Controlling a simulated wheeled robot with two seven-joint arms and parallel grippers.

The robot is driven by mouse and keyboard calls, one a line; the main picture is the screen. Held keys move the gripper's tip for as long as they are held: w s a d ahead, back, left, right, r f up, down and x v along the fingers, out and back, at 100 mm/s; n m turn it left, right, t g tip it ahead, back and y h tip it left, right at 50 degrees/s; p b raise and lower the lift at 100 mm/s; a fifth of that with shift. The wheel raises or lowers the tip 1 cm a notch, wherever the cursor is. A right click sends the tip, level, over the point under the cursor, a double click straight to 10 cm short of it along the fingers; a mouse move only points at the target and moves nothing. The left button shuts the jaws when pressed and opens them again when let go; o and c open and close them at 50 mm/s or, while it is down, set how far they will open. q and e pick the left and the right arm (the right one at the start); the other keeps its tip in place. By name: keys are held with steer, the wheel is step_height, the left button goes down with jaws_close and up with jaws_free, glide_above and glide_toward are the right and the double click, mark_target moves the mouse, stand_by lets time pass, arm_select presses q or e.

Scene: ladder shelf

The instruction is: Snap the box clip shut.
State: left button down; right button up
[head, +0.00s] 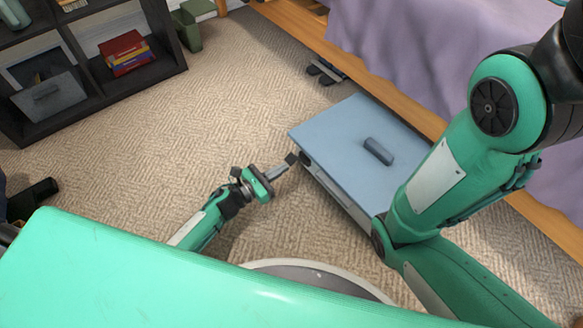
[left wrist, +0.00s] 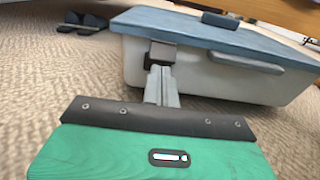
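The storage box has a blue lid (head: 345,135) with a raised grip and a pale body, which shows in the left wrist view (left wrist: 205,82). In that view a blue-grey clip (left wrist: 233,61) lies along the box's long side, just under the lid edge. It seems to stand out from the wall. My left gripper (head: 291,158) is beside the box's near left corner. Its fingers (left wrist: 162,58) are together, with nothing seen between them, and their tips overlap the box wall left of the clip. I cannot tell if they touch it.
A bed with a purple cover (head: 400,60) and wooden rail stands behind the box. A dark cube shelf (head: 85,75) is at the far left. Dark slippers (head: 325,70) lie behind the box. The carpet (head: 200,125) left of the box is clear.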

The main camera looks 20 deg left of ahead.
arm_select(q)
steer(key=shift+w+d+r, duration=0.1)
steer(key=shift+r, duration=0.35)
steer(key=shift+w+d+r+p, duration=0.25)
steer(key=shift+w+r+p, duration=0.1)
steer(key=shift+r+p, duration=0.1)
steer(key=shift+w+d+r, duration=0.1)
steer(key=shift+r, duration=0.05)
steer(key=shift+w+d+r, duration=0.2)
steer(key=shift+w+r, duration=0.05)
glide_toward(292, 157)
steer(key=shift+w+f, duration=0.1)
steer(key=shift+w, duration=0.05)
stand_by(0.8)
stand_by(0.3)
